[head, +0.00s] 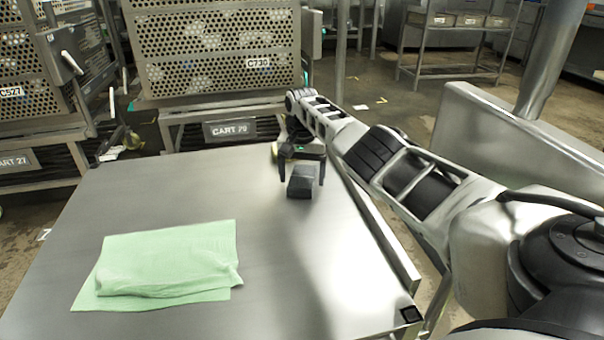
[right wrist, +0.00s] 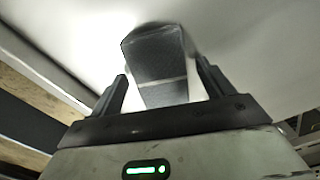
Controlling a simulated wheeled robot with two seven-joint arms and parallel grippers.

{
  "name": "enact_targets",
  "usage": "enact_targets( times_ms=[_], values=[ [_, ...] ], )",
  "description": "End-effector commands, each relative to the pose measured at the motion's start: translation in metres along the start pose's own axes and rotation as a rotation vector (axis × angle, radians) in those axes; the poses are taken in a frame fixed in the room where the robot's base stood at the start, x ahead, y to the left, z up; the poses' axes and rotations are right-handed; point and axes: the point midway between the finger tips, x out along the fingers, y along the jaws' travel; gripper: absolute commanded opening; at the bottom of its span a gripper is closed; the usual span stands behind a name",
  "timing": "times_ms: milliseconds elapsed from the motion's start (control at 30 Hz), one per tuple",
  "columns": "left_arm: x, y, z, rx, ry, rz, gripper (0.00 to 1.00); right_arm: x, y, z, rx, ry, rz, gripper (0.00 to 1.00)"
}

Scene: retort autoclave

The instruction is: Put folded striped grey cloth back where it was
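The folded grey cloth (head: 301,183) is a small dark block near the far right part of the steel table (head: 190,195), and it looks to be resting on the top. In the right wrist view the cloth (right wrist: 160,65) shows a pale stripe across it. My right gripper (head: 301,174) is over the cloth with its fingers spread, one on each side. In the right wrist view, narrow gaps show between the fingers (right wrist: 163,88) and the cloth, so it is not gripped. My left gripper is not in view.
A crumpled light green cloth (head: 165,266) lies at the table's front left. Perforated metal crates on carts (head: 228,130) stand just beyond the far edge. A steel panel (head: 520,135) stands to the right. The table's middle is clear.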

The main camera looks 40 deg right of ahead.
Motion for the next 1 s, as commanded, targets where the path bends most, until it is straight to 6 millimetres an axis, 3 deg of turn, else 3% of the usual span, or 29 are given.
enact_targets(
  times_ms=[300, 400, 500, 800, 1000],
  values=[
    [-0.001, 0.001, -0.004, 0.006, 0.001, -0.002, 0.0, -0.007, 0.0, 0.0, 0.0, 0.001, -0.002, 0.8],
    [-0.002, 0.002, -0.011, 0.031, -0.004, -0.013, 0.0, -0.024, -0.001, 0.0, 0.0, 0.001, -0.002, 0.8],
    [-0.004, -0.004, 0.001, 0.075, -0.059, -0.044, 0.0, -0.046, -0.001, 0.0, 0.0, 0.002, -0.003, 0.8],
    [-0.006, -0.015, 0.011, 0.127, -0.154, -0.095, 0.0, -0.106, 0.0, 0.0, 0.0, 0.001, -0.002, 0.8],
    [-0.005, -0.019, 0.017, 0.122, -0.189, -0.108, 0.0, -0.123, 0.0, 0.0, 0.0, 0.0, -0.001, 0.8]
  ],
)
